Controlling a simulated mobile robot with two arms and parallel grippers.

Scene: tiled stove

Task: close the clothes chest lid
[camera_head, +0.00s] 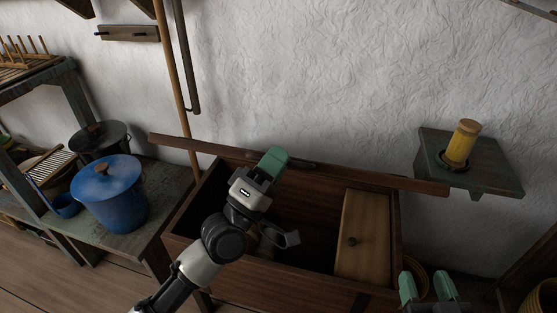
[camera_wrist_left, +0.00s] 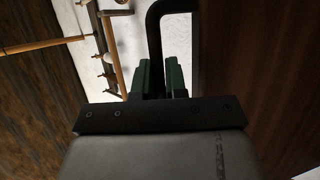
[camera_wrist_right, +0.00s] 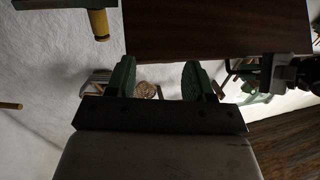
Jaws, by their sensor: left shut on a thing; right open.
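The clothes chest (camera_head: 285,290) stands open below the white wall. Its dark brown lid (camera_head: 395,181) is raised at the back and shows nearly edge-on. It likely also fills the right of the left wrist view (camera_wrist_left: 250,70). My left gripper (camera_head: 273,163) is at the lid's top edge, its green fingers shut on a dark handle (camera_wrist_left: 155,45), which curves past the fingers in the left wrist view. My right gripper (camera_head: 430,288) is open and empty beside the chest's front right corner. In the right wrist view its fingers (camera_wrist_right: 158,85) stand apart, below a brown panel.
Inside the chest is a light wooden compartment cover (camera_head: 365,235). A bench on the left holds a blue pot (camera_head: 110,195) and a black pot (camera_head: 100,140). A wall shelf (camera_head: 490,178) with a yellow cylinder (camera_head: 462,143) sits right of the lid.

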